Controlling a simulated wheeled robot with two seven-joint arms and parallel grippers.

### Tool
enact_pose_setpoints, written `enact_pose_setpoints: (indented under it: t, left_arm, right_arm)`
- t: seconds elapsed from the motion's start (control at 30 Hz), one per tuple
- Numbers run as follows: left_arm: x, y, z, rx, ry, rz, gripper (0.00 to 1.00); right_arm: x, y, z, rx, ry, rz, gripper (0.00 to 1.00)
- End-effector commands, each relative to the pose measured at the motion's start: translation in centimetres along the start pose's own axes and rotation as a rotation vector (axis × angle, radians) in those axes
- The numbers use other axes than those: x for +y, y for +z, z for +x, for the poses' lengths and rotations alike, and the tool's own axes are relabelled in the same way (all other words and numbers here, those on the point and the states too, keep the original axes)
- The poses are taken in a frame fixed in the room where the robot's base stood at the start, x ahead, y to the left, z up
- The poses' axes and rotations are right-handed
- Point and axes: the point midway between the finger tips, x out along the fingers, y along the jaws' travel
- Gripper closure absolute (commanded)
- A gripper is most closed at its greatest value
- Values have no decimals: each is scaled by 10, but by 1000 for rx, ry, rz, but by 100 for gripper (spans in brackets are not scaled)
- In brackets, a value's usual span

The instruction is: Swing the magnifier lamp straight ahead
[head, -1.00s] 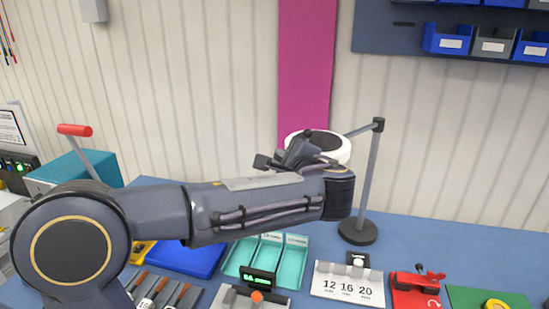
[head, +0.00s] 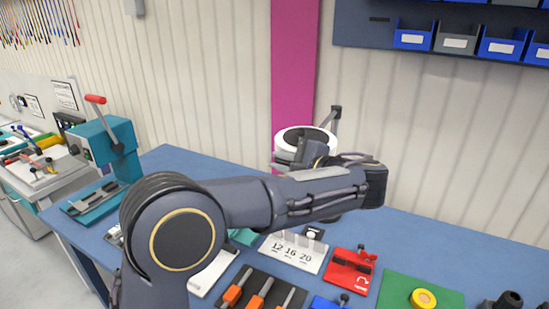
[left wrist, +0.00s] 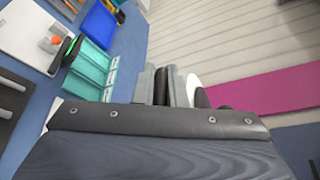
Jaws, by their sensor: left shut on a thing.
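The magnifier lamp has a white ring head (head: 283,140) with a dark lens, on a thin grey arm (head: 335,118) that runs back to the top of its post. The head stands left of and nearer than that joint. Most of the post and base is hidden behind my left forearm. My left gripper (head: 302,158) is at the near rim of the head and shut on it. In the left wrist view the gripper's fingers (left wrist: 164,88) are close together, with part of the white lamp head (left wrist: 194,88) beside them. My right gripper is not in view.
Below my arm on the blue bench lie a white numbered block (head: 294,253), a red fixture (head: 349,270), a green mat (head: 400,290) and orange-handled tools (head: 258,292). A teal lever press (head: 105,140) stands at the left. Blue and grey bins (head: 413,37) hang on the wall.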

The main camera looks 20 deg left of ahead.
Motion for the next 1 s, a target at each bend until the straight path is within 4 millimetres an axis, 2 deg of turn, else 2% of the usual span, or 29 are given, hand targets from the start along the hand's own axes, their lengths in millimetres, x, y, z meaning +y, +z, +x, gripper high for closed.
enact_pose_setpoints:
  t: [0.43, 0.47, 0.53, 0.83, 1.0]
  left_arm:
    - [0, -3, -2, -2, 1, 3, 100]
    - [0, -3, -2, -2, 1, 3, 88]
    - [0, -3, -2, -2, 1, 3, 80]
    - [0, -2, -4, -2, 1, 0, 80]
    - [1, -4, -25, 1, -1, -1, 80]
  right_arm:
    - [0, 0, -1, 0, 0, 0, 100]
    - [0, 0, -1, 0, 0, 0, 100]
    - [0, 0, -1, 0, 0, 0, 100]
    - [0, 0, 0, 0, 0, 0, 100]
    - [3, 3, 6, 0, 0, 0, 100]
